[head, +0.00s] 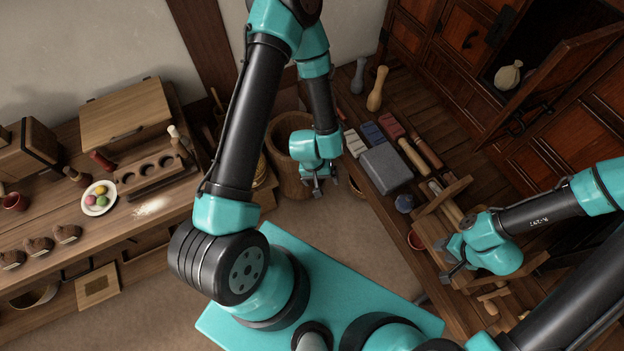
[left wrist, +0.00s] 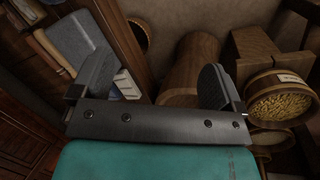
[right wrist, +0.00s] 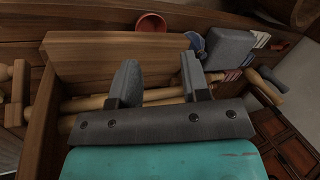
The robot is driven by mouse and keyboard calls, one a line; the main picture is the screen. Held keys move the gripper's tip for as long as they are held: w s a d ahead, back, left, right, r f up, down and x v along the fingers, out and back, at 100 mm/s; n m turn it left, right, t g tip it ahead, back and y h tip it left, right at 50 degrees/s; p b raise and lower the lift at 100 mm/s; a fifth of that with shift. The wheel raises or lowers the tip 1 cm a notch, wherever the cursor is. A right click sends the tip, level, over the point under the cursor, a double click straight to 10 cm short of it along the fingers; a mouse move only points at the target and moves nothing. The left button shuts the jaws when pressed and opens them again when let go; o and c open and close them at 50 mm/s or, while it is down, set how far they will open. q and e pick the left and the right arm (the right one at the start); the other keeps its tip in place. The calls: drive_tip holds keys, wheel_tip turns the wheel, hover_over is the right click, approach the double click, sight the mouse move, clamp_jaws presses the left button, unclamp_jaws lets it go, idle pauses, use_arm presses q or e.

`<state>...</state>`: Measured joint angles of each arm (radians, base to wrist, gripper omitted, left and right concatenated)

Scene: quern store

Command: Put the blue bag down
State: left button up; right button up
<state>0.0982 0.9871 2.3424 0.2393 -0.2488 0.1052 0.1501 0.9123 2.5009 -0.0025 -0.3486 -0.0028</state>
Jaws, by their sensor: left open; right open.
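A small rounded blue thing (head: 404,203), which looks like the blue bag, sits on the right-hand bench beside the grey block. It also shows, partly hidden, in the right wrist view (right wrist: 194,42). My left gripper (head: 318,190) is open and empty, in front of a wooden tub and well left of the blue thing. My right gripper (head: 445,264) is open over the wooden rack, below and right of the blue thing. In the right wrist view its fingers (right wrist: 157,82) stand apart over wooden rods, and I see nothing held.
A grey block (head: 386,168), a red bowl (head: 416,240) and a wooden rack (head: 444,206) crowd the right bench. A wooden tub (head: 290,170) stands behind my left gripper. A cream bag (head: 508,75) sits in the open cupboard.

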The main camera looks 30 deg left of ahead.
use_arm(q)
drive_tip(key=s+r+m, duration=0.1)
drive_tip(key=s+a+m, duration=0.1)
drive_tip(key=s+r+m, duration=0.1)
drive_tip(key=shift+s+a+r, duration=0.15)
drive_tip(key=shift+a+r, duration=0.15)
drive_tip(key=shift+r, duration=0.05)
use_arm(e)
drive_tip(key=o, duration=0.3)
drive_tip(key=w+a+f+m+t+h, duration=0.1)
drive_tip(key=w+a+f+t+h, duration=0.1)
drive_tip(key=w+a+f+t, duration=0.4)
drive_tip(key=a+f+m+t+h, duration=0.1)
drive_tip(key=a+f+t+h, duration=0.5)
drive_tip(key=a, duration=0.7)
drive_tip(key=shift+f+t+h, duration=0.4)
drive_tip(key=shift+f+h, duration=0.1)
drive_tip(key=shift+f, duration=0.15)
